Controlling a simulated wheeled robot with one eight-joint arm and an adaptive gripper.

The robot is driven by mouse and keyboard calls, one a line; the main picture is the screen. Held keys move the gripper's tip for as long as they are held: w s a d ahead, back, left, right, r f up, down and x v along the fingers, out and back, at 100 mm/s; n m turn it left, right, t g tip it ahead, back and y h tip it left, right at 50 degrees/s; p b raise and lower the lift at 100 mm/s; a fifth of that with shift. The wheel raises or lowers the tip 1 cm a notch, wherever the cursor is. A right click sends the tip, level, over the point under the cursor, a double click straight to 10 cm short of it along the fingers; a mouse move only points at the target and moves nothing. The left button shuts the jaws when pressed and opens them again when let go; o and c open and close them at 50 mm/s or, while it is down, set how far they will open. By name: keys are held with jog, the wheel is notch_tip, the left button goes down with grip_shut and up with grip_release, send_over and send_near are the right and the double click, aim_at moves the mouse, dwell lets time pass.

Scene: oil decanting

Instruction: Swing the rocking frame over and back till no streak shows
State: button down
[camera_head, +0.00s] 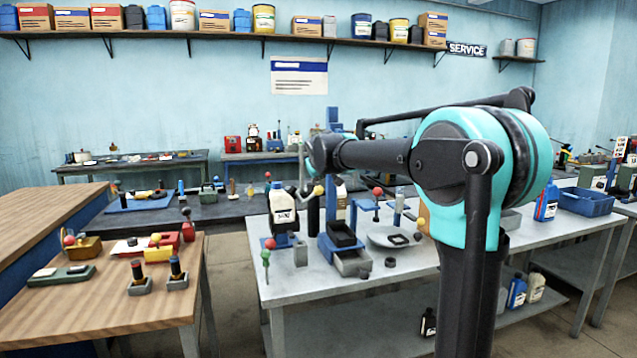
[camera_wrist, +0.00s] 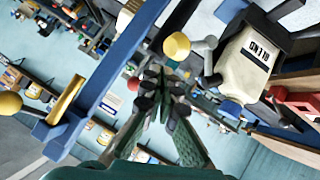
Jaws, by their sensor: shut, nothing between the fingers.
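My gripper (camera_wrist: 160,97) is shut and empty, and appears apart from the knob and bottle. In the head view my arm's end is above and right of the bottle, with the fingers hard to make out. No streak can be made out.
A blue upright stand (camera_head: 332,225) with a dark tray is just right of the bottle; its blue post crosses the wrist view (camera_wrist: 110,75). A round grey plate (camera_head: 393,236) lies farther right. A wooden table (camera_head: 120,305) with small fixtures is at left.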

jog(key=w+d+r+v, duration=0.1)
jog(key=r+v, duration=0.1)
jog(key=v, duration=0.9)
jog(key=s+d+f+m+g, duration=0.1)
jog(key=s+d+f, duration=0.35)
jog(key=f, duration=0.35)
jog(key=s+d+f+m+g+h, duration=0.1)
jog(key=s+d+f, duration=0.2)
jog(key=s+f, duration=0.35)
jog(key=s+d+f+m+g, duration=0.1)
jog(key=s+d+f, duration=0.2)
jog(key=f, duration=0.6)
jog(key=s+d+f+m+g, duration=0.1)
jog(key=s+d+f+g, duration=0.1)
jog(key=s+f, duration=0.8)
jog(key=s+d+f+m+g, duration=0.1)
jog(key=s+d+f+g, duration=0.1)
jog(key=s+f, duration=0.8)
jog(key=s, duration=0.3)
jog(key=shift+f+m+y, duration=0.3)
jog(key=shift+f+y, duration=0.05)
jog(key=shift+y, duration=0.05)
